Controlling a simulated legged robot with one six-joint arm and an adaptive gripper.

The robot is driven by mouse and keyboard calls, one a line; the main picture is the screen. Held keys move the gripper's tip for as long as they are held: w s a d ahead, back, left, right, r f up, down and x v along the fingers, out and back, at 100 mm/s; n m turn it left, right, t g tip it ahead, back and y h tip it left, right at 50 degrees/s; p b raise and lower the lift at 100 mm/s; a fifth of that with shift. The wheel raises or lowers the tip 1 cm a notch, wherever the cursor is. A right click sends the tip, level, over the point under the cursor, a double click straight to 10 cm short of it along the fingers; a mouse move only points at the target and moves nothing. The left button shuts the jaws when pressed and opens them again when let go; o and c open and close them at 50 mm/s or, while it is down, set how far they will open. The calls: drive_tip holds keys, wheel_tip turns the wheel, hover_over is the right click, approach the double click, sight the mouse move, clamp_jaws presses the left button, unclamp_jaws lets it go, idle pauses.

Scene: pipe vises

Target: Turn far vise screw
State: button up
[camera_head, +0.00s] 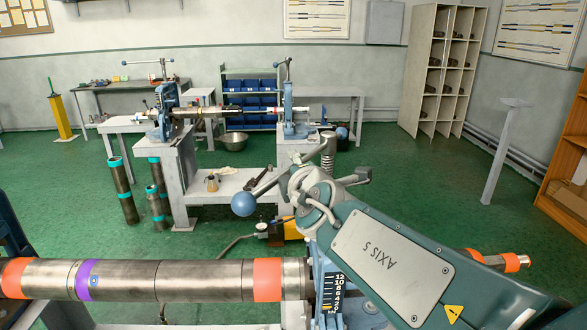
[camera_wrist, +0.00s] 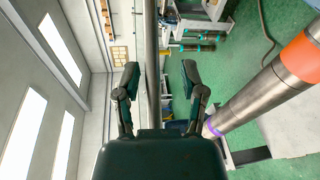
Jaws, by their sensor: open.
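A vise screw handle ends in a blue ball (camera_head: 243,203) in the head view, left of my wrist. Its bar slants up and right behind my wrist, and a second blue ball (camera_head: 342,132) shows beyond. A threaded screw (camera_head: 328,153) stands upright there. The blue vise body (camera_head: 328,285) below, with a numbered scale, is partly hidden by my arm. In the wrist view my gripper (camera_wrist: 160,72) is open, with a grey bar (camera_wrist: 151,50) running between its fingers. I cannot tell whether either finger touches it.
A steel pipe with orange and purple bands (camera_head: 205,280) lies across the front. Two more blue vises (camera_head: 165,110) (camera_head: 290,110) stand on benches at the back, holding a pipe. Several pipes stand on the green floor (camera_head: 120,190). Shelves (camera_head: 443,70) stand at the back right.

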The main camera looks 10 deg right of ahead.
drive_tip(key=s+r, duration=0.1)
drive_tip(key=s, duration=1.1)
drive_tip(key=shift+r, duration=0.35)
drive_tip(key=shift+d, duration=0.1)
